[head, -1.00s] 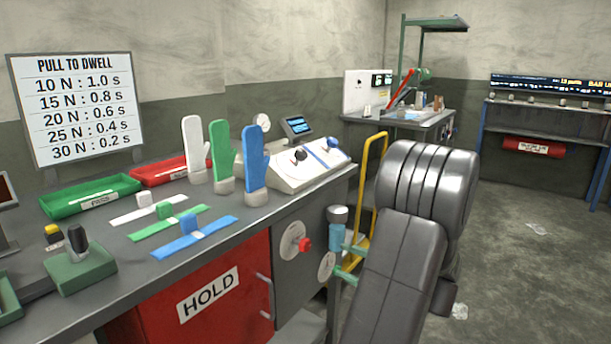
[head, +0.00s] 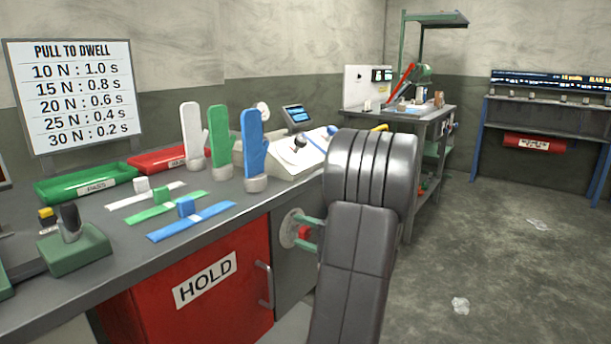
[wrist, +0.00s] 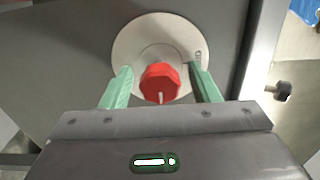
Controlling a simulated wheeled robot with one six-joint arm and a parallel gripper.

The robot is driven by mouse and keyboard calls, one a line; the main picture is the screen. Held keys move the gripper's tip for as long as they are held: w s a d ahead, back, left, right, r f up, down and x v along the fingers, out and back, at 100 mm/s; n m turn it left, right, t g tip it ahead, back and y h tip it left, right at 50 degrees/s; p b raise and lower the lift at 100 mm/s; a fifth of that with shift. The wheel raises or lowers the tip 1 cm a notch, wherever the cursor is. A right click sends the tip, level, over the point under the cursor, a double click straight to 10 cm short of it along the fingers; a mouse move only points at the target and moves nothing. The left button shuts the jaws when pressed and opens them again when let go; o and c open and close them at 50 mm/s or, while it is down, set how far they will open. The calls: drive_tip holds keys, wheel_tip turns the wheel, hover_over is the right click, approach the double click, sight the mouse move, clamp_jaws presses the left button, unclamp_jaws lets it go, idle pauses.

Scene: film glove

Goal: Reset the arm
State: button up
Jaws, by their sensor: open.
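My gripper (wrist: 162,82) is open in the wrist view, with its two green fingers on either side of a red knob (wrist: 160,82). The knob sits on a round pale dial plate (wrist: 128,50) on a grey panel. I cannot tell whether the fingers touch the knob; gaps show on both sides. In the head view, the green fingers (head: 308,234) reach to the dial plate (head: 288,229) and the red knob (head: 304,232) on the bench front. My dark arm hides the area right of them.
A red HOLD door (head: 225,310) is left of the dial. Open floor (head: 490,255) lies to the right.

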drive_tip(key=n+b, duration=0.2)
drive_tip(key=n, duration=0.2)
drive_tip(key=shift+f+n, duration=0.1)
drive_tip(key=shift+n, duration=0.3)
drive_tip(key=n+b, duration=0.1)
drive_tip(key=n, duration=0.6)
drive_tip(key=shift+r, duration=0.2)
drive_tip(key=shift+n, duration=1.8)
